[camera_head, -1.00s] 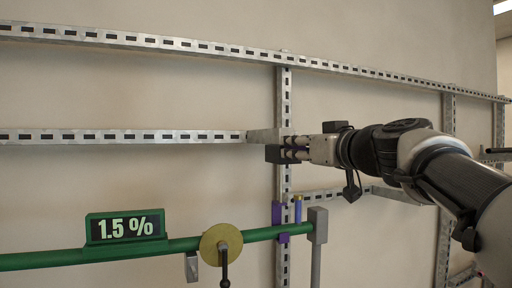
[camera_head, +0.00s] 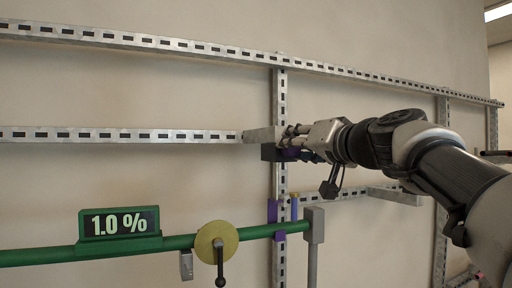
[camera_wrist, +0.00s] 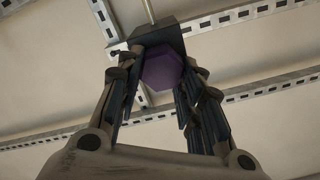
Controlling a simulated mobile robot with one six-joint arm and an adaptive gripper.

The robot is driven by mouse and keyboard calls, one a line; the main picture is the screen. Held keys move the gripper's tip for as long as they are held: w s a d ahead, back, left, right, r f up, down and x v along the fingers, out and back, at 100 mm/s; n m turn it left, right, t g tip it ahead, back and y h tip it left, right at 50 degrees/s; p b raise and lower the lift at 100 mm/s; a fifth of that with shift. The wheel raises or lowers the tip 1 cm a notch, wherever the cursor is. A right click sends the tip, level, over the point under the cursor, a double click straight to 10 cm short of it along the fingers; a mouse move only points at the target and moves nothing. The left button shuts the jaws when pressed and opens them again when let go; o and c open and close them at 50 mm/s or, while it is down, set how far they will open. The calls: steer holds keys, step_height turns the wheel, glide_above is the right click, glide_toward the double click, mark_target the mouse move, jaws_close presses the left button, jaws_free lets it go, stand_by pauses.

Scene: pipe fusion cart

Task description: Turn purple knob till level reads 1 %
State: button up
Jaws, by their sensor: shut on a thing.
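The purple knob (camera_wrist: 162,70) sits between the fingers of my gripper (camera_wrist: 160,85) in the wrist view, below a dark block (camera_wrist: 158,38). My gripper is shut on the knob. In the head view my gripper (camera_head: 293,150) is at the upright rail, and a little purple shows at its fingers beside the dark block (camera_head: 268,152). Most of the knob is hidden there. The level display (camera_head: 118,223), a green box with white figures, reads 1.0 %.
A green pipe (camera_head: 60,255) runs below the display, with a yellow disc and black crank (camera_head: 217,243) on it. Purple clamps (camera_head: 276,212) and a grey post (camera_head: 314,225) stand at its right end. Slotted metal rails (camera_head: 130,136) cross the wall.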

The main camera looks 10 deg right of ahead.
steer(key=shift+m, duration=0.5)
steer(key=o, duration=1.1)
steer(key=v, duration=0.7)
steer(key=shift+s, duration=0.2)
stand_by(0.7)
